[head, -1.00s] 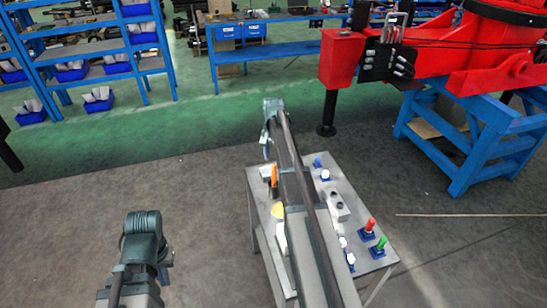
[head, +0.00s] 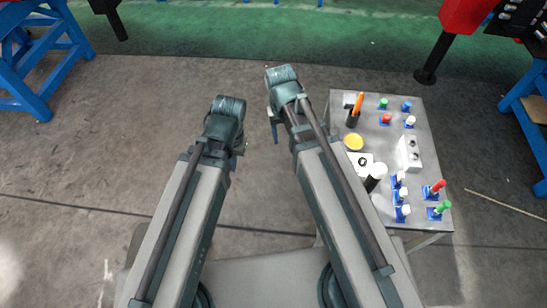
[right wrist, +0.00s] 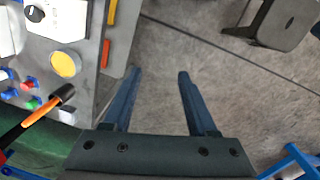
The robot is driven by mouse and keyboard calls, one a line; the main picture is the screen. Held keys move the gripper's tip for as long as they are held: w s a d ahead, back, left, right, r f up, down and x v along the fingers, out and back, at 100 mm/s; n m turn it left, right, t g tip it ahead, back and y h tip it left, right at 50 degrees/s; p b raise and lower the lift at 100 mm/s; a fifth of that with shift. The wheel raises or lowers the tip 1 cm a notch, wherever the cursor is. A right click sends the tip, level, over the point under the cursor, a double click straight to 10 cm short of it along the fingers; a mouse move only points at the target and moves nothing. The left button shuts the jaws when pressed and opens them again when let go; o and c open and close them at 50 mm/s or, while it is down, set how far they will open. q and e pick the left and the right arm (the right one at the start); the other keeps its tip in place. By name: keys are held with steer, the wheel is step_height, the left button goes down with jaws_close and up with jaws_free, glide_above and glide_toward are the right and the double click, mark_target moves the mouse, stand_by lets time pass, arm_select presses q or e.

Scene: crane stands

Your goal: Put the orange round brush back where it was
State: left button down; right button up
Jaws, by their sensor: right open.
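The orange brush (head: 358,102) stands in or against a dark holder (head: 352,119) near the far left corner of the grey table (head: 427,150). The right wrist view also shows its orange shaft (right wrist: 40,113) with dark parts at both ends. My right gripper (head: 273,130) is left of the table, apart from the brush. In the right wrist view its two blue fingers (right wrist: 158,72) are spread, with only floor between them. My left gripper (head: 238,155) is further left over the floor, its fingers mostly hidden by the wrist.
On the table are a yellow disc (head: 353,142), a white box (head: 410,153), a black-and-white cylinder (head: 375,177) and several small coloured pieces on blue bases. Blue stands (head: 35,60) are at far left and right. The floor left of the table is clear.

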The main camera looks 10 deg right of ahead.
steer(key=s+a+n, duration=0.3)
steer(key=s+a, duration=0.1)
steer(key=s, duration=0.4)
steer(key=shift+a+n, duration=0.3)
steer(key=shift+a, duration=0.05)
step_height(320, 180, down, 3)
steer(key=b, duration=0.3)
steer(key=shift+f, duration=0.15)
stand_by(0.3)
